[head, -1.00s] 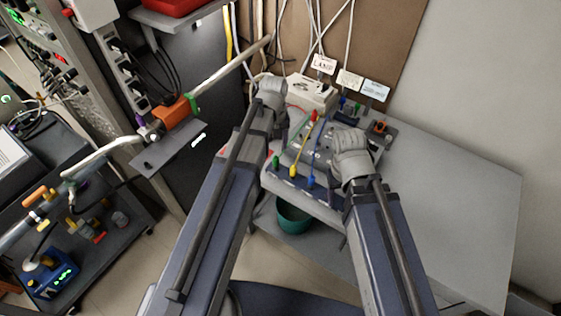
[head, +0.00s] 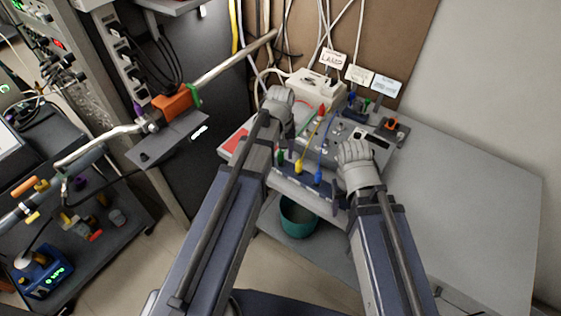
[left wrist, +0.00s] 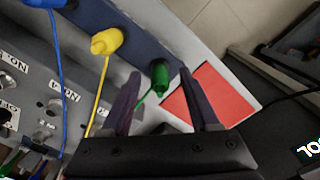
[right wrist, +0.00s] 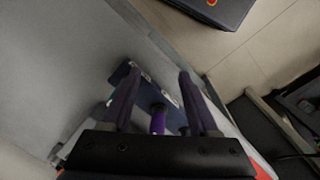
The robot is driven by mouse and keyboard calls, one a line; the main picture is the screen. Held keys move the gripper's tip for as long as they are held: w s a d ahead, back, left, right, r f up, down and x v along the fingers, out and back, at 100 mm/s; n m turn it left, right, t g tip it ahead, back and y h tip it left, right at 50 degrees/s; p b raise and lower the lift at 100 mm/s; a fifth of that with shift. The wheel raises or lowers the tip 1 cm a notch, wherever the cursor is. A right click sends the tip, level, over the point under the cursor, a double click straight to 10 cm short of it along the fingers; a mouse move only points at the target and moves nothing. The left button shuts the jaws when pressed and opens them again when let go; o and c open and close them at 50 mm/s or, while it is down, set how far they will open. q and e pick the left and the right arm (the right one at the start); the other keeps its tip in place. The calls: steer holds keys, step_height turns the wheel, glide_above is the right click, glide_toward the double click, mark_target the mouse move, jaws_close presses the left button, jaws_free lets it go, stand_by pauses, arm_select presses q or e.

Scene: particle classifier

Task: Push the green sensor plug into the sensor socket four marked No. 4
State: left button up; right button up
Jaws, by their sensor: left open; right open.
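The green sensor plug (head: 281,157) is the leftmost plug in the dark rack (head: 308,183) at the bench's front edge. In the left wrist view the green plug (left wrist: 160,76) has a green cable and lies between the fingertips of my open left gripper (left wrist: 159,80), apparently untouched. In the head view my left gripper (head: 280,110) is above and behind the plug. My right gripper (head: 357,162) is open and empty at the panel's right.
A yellow plug (head: 299,167) and a blue plug (head: 317,176) stand beside the green one, their cables running to the panel. A red patch (left wrist: 208,95) lies near the green plug. A green bin (head: 298,216) is below. The bench's right side (head: 460,190) is clear.

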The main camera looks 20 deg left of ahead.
arm_select(q)
steer(key=shift+c, duration=0.4)
jaws_close()
